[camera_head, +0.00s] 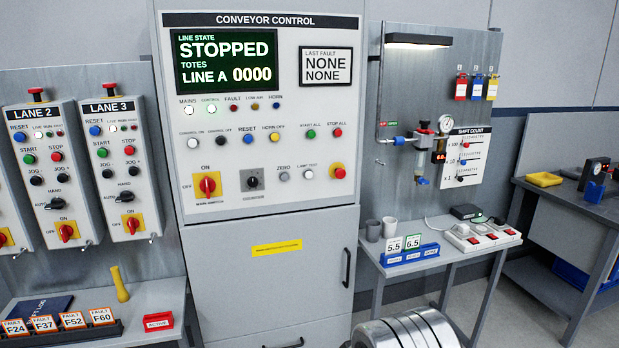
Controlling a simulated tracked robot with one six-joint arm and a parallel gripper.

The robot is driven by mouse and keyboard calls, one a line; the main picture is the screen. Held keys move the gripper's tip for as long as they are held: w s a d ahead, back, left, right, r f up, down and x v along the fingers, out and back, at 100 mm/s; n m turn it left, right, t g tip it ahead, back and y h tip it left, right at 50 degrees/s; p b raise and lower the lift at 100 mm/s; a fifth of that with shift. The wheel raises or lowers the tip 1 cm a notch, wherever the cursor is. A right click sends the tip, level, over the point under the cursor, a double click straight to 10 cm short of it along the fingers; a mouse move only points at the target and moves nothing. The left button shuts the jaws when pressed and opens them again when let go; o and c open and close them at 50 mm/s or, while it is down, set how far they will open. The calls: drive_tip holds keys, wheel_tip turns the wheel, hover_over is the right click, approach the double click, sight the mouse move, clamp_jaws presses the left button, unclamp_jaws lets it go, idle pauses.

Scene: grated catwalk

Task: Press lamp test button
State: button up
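The lamp test button (308,175) is a small pale round button on the lower row of the conveyor control panel (230,196), under a small "LAMP TEST" label. A grey button labelled ZERO (284,177) sits just left of it. The panel's screen (224,61) reads STOPPED, LINE A 0000. White lamps MAINS and CONTROL look lit; the other lamps look dark. My gripper is not in view.
Lane boxes (120,166) with buttons and switches hang left. A side table (455,262) with cups, cards and a power strip stands right of the cabinet (270,275). A banded metal cylinder (408,331) shows at the bottom edge. The panel front looks unobstructed.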

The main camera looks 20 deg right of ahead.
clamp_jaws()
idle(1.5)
